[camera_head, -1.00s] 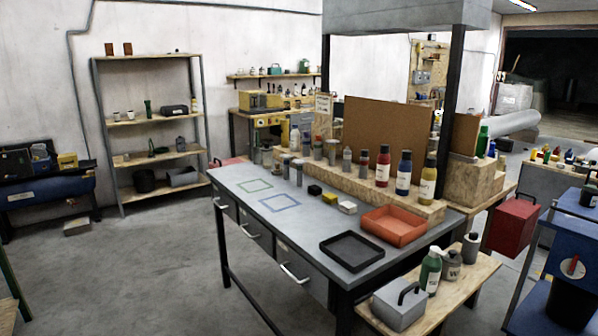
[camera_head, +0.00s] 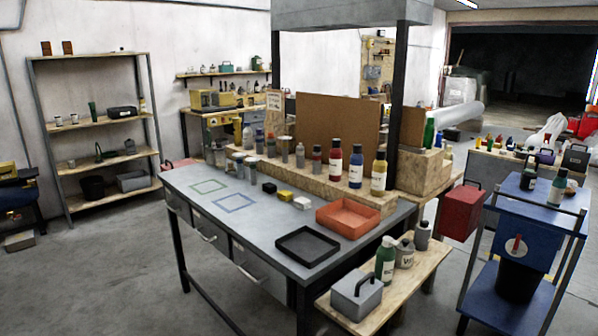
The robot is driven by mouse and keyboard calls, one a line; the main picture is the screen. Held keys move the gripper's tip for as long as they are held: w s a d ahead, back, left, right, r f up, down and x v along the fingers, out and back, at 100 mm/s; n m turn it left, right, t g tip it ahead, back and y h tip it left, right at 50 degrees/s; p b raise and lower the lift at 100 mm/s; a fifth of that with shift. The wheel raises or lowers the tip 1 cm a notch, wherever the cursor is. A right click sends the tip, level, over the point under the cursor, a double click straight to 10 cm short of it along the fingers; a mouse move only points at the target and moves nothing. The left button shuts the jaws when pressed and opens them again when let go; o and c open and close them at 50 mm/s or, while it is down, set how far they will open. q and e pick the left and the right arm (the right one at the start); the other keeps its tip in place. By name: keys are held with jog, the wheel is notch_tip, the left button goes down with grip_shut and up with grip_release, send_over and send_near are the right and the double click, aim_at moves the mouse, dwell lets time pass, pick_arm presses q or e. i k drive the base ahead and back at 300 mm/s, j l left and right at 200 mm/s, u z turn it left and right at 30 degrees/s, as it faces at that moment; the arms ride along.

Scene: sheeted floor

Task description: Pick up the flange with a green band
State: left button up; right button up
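I cannot make out a flange with a green band in this view; the small parts are too far away to tell. Grey cylindrical parts (camera_head: 269,188) stand near the back edge of the grey workbench (camera_head: 262,228). A green square outline (camera_head: 208,186) and a blue square outline (camera_head: 235,202) are marked on the left part of its top. Neither of my grippers is in view.
On the bench are a black block (camera_head: 267,195), a yellow block (camera_head: 285,195), a white block (camera_head: 302,203), a black tray (camera_head: 307,258) and an orange tray (camera_head: 349,231). A low wooden bench (camera_head: 410,277) adjoins at right, near a blue cart (camera_head: 510,241).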

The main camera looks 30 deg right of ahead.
aim_at(252, 161)
jog(key=i+z, duration=0.2)
jog(key=z, duration=0.25)
jog(key=i+j+z, duration=0.15)
jog(key=z, duration=0.3)
jog(key=i+j+z, duration=0.2)
jog(key=z, duration=0.25)
jog(key=i+j+z, duration=0.3)
jog(key=j, duration=0.35)
jog(key=i+j+z, duration=0.15)
jog(key=j, duration=0.2)
jog(key=i+j+z, duration=0.2)
jog(key=j, duration=0.2)
jog(key=j+z, duration=0.15)
jog(key=j, duration=0.25)
jog(key=i+j, duration=0.1)
jog(key=j, duration=0.3)
jog(key=i+j, duration=0.1)
jog(key=j, duration=0.3)
jog(key=i+j, duration=0.15)
jog(key=j, duration=0.25)
jog(key=i+j, duration=0.1)
jog(key=j, duration=0.3)
jog(key=i+j, duration=0.1)
jog(key=j, duration=0.3)
